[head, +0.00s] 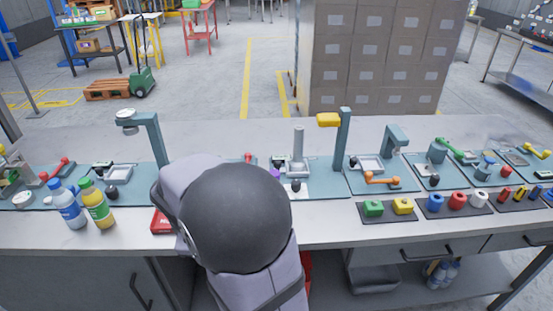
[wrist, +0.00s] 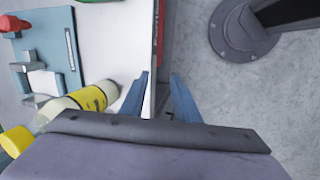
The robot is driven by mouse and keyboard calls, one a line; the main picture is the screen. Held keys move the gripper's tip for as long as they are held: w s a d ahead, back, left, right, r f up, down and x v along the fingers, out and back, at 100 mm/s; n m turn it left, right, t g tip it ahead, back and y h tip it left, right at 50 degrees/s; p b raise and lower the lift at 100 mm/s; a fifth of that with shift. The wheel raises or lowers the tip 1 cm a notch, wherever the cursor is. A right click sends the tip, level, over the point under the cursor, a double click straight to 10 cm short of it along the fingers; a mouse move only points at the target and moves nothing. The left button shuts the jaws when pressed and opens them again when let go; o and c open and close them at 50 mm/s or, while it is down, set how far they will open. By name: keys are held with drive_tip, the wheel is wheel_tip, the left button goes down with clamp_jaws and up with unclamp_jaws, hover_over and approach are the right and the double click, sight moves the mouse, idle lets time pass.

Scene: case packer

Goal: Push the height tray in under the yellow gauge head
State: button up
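The yellow gauge head (head: 328,119) sits at the top of a blue-grey post (head: 342,145) on the bench in the head view. Left of the post, a pale plate with a black knob (head: 295,187) appears to be the height tray, with a grey cylinder (head: 298,150) standing at it. It looks left of the spot under the yellow head. My gripper (wrist: 160,98) shows in the wrist view with its two blue fingers apart and nothing gripped between them. It is over the bench's front edge, away from the tray. In the head view my arm hides it.
Two bottles (head: 97,205) stand front left, one also beside my fingers in the wrist view (wrist: 92,98). A red box (head: 161,222) lies near the front edge. Another gauge station with a tray (head: 369,164) and an orange handle (head: 381,179) stands right of the post.

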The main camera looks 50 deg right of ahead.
drive_tip(key=w+d+r+n+h, duration=0.1)
drive_tip(key=w+d+n, duration=0.1)
drive_tip(key=d, duration=0.3)
drive_tip(key=w+d+r+n+h+p, duration=0.1)
drive_tip(key=w+d+r, duration=0.1)
drive_tip(key=d, duration=0.3)
drive_tip(key=w+d+r+n+h+p, duration=0.1)
drive_tip(key=w+d+r+n, duration=0.1)
drive_tip(key=d, duration=0.3)
drive_tip(key=shift+w+n, duration=0.3)
drive_tip(key=shift+w, duration=0.3)
drive_tip(key=w+d+r+n+h+p, duration=0.1)
drive_tip(key=w+d+n+h+p, duration=0.2)
drive_tip(key=d, duration=1.2)
drive_tip(key=shift+n+g, duration=0.4)
drive_tip(key=shift+n, duration=0.3)
drive_tip(key=shift+s+p+x, duration=0.15)
drive_tip(key=shift+p+x, duration=0.4)
drive_tip(key=shift+x, duration=1.25)
drive_tip(key=shift+s+p+x, duration=0.15)
drive_tip(key=shift+p+x, duration=0.35)
drive_tip(key=shift+x, duration=1.35)
drive_tip(key=shift+d+r, duration=0.1)
drive_tip(key=shift+r, duration=0.1)
clamp_jaws()
